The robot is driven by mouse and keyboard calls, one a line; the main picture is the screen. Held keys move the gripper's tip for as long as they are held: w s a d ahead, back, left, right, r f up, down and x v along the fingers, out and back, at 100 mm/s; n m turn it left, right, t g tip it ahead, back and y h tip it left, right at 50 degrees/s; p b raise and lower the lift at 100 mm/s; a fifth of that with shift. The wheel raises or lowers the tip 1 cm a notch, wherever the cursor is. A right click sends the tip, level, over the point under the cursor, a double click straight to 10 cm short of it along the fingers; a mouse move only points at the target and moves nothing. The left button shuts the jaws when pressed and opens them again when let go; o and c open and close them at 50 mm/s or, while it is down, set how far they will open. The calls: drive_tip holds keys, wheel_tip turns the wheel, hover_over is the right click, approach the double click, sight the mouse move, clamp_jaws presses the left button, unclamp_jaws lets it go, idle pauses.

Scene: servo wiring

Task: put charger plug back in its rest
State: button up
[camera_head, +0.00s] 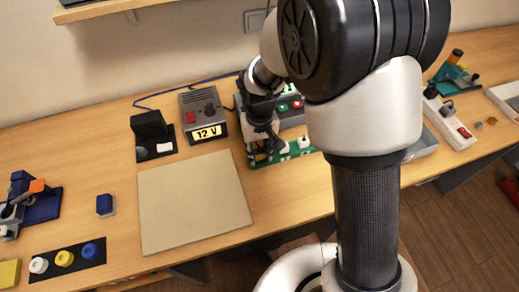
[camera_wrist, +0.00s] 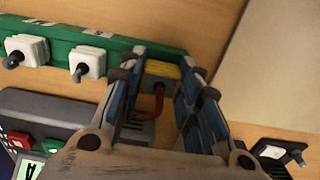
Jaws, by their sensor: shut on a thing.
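My gripper (camera_head: 265,150) is low over the green strip (camera_head: 299,152), near the back middle of the table. In the wrist view its two fingers (camera_wrist: 165,80) are on either side of a yellow-topped plug (camera_wrist: 161,69) with a red lead (camera_wrist: 152,106). It is shut on this plug, at the end of the green strip (camera_wrist: 70,48); I cannot tell whether the plug is seated there. Two white blocks (camera_wrist: 27,48) with dark stubs stand along the strip. No rest can be told for certain.
A grey 12 V box (camera_head: 202,110) and a black stand (camera_head: 150,127) are left of my gripper. Another box (camera_head: 291,107) with red and green buttons stands behind it. A bare beige mat (camera_head: 193,200) lies in front. A power strip (camera_head: 449,124) is at right.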

sight(260, 151)
drive_tip(key=shift+f, duration=0.15)
drive_tip(key=o, duration=1.1)
wheel_tip(260, 151, up, 12)
idle(0.4)
